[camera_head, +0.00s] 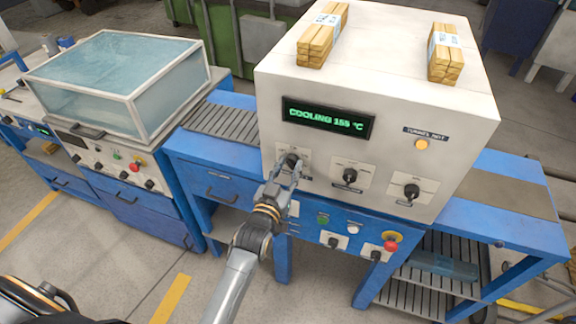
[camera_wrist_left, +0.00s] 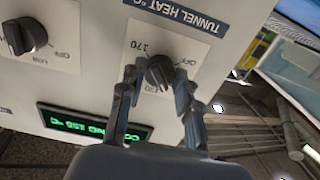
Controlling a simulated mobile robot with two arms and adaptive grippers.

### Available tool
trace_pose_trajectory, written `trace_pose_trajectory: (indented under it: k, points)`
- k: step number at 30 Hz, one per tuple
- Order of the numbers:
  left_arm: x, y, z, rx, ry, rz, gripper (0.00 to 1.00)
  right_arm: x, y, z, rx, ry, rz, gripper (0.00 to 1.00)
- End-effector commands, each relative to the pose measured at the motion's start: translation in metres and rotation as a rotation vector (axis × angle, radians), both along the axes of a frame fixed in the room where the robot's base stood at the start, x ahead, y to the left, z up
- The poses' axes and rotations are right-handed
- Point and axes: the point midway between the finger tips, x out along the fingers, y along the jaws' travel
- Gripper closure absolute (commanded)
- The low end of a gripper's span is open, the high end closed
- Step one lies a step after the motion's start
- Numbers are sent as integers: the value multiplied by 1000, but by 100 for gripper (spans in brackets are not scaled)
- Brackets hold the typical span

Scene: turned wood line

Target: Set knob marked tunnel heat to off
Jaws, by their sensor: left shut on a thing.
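The tunnel heat knob (camera_wrist_left: 160,72) is a black knob on a white plate with 170 and OFF marks. The label TUNNEL HEAT °C (camera_wrist_left: 180,12) shows upside down in the left wrist view. My left gripper (camera_head: 291,168) is at this knob, the leftmost on the white tunnel housing (camera_head: 330,85). In the left wrist view its fingers (camera_wrist_left: 158,80) are shut on the knob, one on each side. Which mark the knob points at I cannot tell for sure. The display (camera_head: 328,116) reads COOLING 155 °C. My right gripper is not in view.
Two more black knobs (camera_head: 350,175) (camera_head: 412,191) sit to the right. The amber TUNNEL HOT lamp (camera_head: 422,144) looks lit. Below are a green button (camera_head: 322,219) and a red stop button (camera_head: 391,237). A clear-covered machine (camera_head: 125,80) stands at left; wood bundles (camera_head: 323,35) lie on top.

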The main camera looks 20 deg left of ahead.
Motion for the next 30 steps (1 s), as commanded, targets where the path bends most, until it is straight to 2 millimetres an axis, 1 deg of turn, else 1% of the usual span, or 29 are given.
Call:
trace_pose_trajectory:
  k: [12, 30]
  points:
    - [-1, 0, -1, -395, 18, 1, 99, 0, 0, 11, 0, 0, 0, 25]
    - [-1, -1, -2, -962, 39, 0, 99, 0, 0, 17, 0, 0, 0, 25]
